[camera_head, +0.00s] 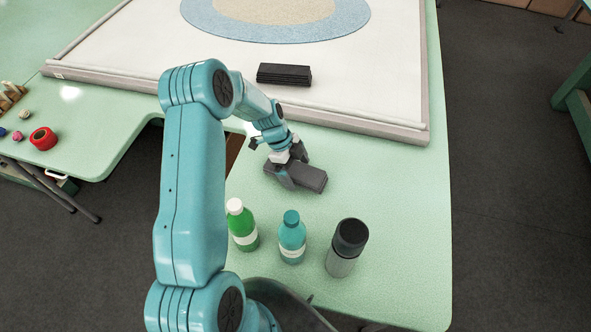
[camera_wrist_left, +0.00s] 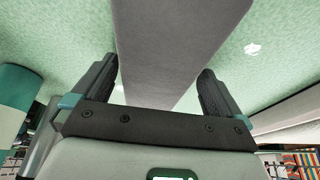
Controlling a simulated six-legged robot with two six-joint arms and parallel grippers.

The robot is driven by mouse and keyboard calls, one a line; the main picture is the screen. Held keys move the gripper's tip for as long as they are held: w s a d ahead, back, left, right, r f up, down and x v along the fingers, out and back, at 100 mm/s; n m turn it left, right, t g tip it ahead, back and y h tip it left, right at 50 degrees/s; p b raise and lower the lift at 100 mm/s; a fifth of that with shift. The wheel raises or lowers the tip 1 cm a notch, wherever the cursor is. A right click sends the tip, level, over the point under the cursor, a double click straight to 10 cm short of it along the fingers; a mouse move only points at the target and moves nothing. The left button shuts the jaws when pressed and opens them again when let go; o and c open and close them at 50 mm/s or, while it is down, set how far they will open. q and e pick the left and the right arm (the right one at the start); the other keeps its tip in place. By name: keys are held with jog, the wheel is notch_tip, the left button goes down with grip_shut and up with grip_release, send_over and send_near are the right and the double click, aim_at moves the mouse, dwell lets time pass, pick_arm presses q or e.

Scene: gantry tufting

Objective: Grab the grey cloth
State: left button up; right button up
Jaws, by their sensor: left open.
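The grey cloth (camera_head: 310,178) appears as a folded, bar-shaped grey piece on the green table, behind the bottles. My left gripper (camera_head: 287,162) is right at it, pointing down, and hides part of its left end. In the left wrist view, the cloth (camera_wrist_left: 172,35) runs from the top edge down between the two dark fingers of my left gripper (camera_wrist_left: 157,68). The fingers are apart, one on each side of the cloth, with gaps visible near the tips. I cannot tell how deep the fingers reach. My right gripper is not in view.
A green bottle (camera_head: 243,228), a teal bottle (camera_head: 291,240) and a black-capped grey bottle (camera_head: 345,250) stand in front of the cloth. A black block (camera_head: 284,74) lies on the framed white panel (camera_head: 385,60) behind. A red roll (camera_head: 43,138) sits far left. Table right of the cloth is clear.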

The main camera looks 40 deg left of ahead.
pick_arm(q)
jog(key=shift+s+r, duration=0.1)
jog(key=c, duration=1.1)
